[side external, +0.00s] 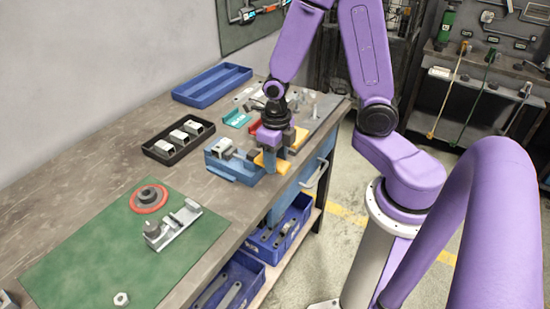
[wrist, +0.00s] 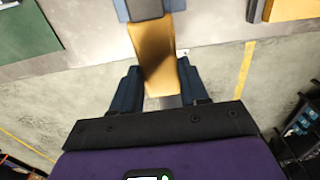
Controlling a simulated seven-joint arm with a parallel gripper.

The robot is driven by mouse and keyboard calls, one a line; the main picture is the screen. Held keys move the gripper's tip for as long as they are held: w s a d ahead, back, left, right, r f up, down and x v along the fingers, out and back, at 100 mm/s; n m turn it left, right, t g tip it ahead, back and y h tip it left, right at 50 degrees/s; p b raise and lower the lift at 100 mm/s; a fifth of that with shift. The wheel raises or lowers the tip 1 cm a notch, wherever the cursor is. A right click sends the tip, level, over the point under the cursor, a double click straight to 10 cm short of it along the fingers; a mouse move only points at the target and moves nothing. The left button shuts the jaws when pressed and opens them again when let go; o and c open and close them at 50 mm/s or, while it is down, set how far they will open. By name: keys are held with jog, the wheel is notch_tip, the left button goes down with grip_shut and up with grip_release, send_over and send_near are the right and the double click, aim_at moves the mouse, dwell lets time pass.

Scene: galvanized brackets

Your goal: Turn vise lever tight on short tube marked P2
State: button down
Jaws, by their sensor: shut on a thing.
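A blue vise (side external: 236,166) stands at the table's front edge, with a light grey metal piece (side external: 222,146) at its top left. The marking P2 is not readable, and I cannot tell whether that piece is the short tube. My gripper (side external: 267,160) is at the vise's right end. In the wrist view, a yellow-orange lever (wrist: 156,62) runs down between the dark blue fingers of my gripper (wrist: 160,100), which is shut on it. The lever's far end meets a grey and blue part at the top of that view. The gripper hides part of the vise.
A black tray (side external: 178,141) with several metal pieces and an empty blue tray (side external: 212,86) stand behind. A green mat (side external: 95,245) at left holds a red-rimmed disc (side external: 149,197) and a metal fixture (side external: 172,225). Blue bins (side external: 280,225) sit below the tabletop.

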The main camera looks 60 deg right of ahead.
jog(key=shift+w, duration=0.1)
jog(key=c, duration=0.6)
grip_release()
jog(key=shift+o, duration=0.2)
notch_tip(320, 180, up, 18)
jog(key=shift+f, duration=0.25)
jog(key=s+a+f+m, duration=0.2)
jog(key=s+m, duration=0.5)
jog(key=m, duration=0.4)
jog(key=s+a+f+m, duration=0.3)
jog(key=s+m, duration=0.5)
jog(key=m, duration=0.4)
jog(key=shift+s+a+f, duration=0.2)
jog(key=shift+f, duration=0.2)
